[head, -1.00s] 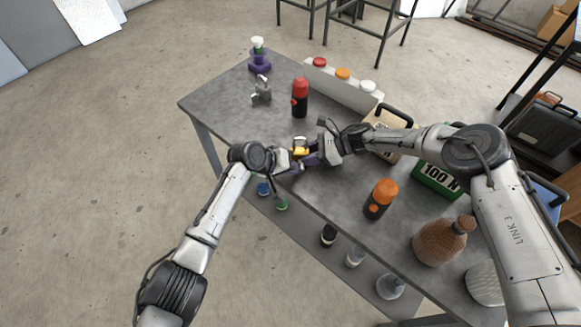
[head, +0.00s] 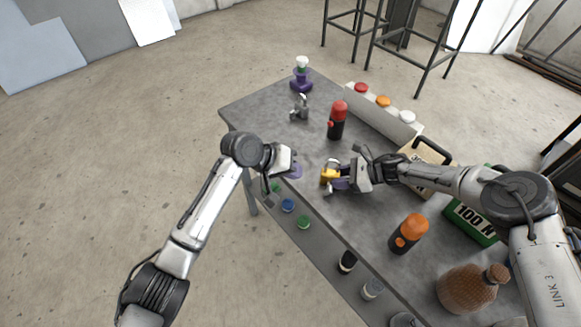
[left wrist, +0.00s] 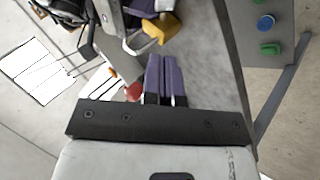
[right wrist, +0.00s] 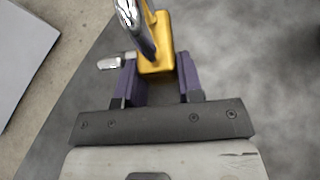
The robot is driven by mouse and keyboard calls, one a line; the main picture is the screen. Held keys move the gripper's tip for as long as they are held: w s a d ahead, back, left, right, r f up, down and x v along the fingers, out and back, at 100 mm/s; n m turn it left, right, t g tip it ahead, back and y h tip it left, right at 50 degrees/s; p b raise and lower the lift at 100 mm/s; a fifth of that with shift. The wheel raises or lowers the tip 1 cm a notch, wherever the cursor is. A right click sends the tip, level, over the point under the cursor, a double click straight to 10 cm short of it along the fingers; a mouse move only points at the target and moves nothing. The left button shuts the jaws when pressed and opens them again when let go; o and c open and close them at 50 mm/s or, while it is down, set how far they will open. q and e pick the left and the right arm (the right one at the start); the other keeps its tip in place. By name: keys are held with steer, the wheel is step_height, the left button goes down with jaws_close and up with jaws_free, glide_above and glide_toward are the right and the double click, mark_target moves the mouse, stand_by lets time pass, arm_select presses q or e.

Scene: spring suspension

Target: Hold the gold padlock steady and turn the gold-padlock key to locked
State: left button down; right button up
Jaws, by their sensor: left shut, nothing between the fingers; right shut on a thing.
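The gold padlock (head: 328,175) is between the purple fingers of my right gripper (head: 343,183), above the table. In the right wrist view the padlock (right wrist: 158,58) sits between the fingers, with its silver shackle (right wrist: 135,22) toward the top. A small silver piece, which looks like the key (right wrist: 110,63), sticks out at the left beside a finger; whether it is turned I cannot tell.
A silver padlock (head: 300,112) and a purple stand (head: 301,82) are at the far table end. A red-capped bottle (head: 338,120) stands behind the padlock, an orange-capped bottle (head: 408,233) nearer. A long rack (head: 382,113) lines the far edge. The table between the grippers is clear.

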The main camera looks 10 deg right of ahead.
arm_select(q)
steer(key=r, duration=0.1)
steer(key=m+t+y, duration=0.1)
steer(key=y, duration=0.3)
glide_toward(324, 191)
steer(key=f, duration=0.1)
steer(key=w+f, duration=0.2)
steer(key=shift+w+a+f, duration=0.1)
steer(key=shift+a+f, duration=0.1)
steer(key=shift+a, duration=0.1)
steer(key=shift+s+d+f, duration=0.25)
steer(key=shift+d+f, duration=0.7)
steer(key=shift+d, duration=0.15)
steer(key=shift+s+d+f, duration=0.15)
steer(key=shift+d+f, duration=0.25)
steer(key=shift+d, duration=0.1)
steer(key=shift+d+f+h, duration=0.15)
steer(key=shift+f+h, duration=0.05)
steer(key=shift+h, duration=0.1)
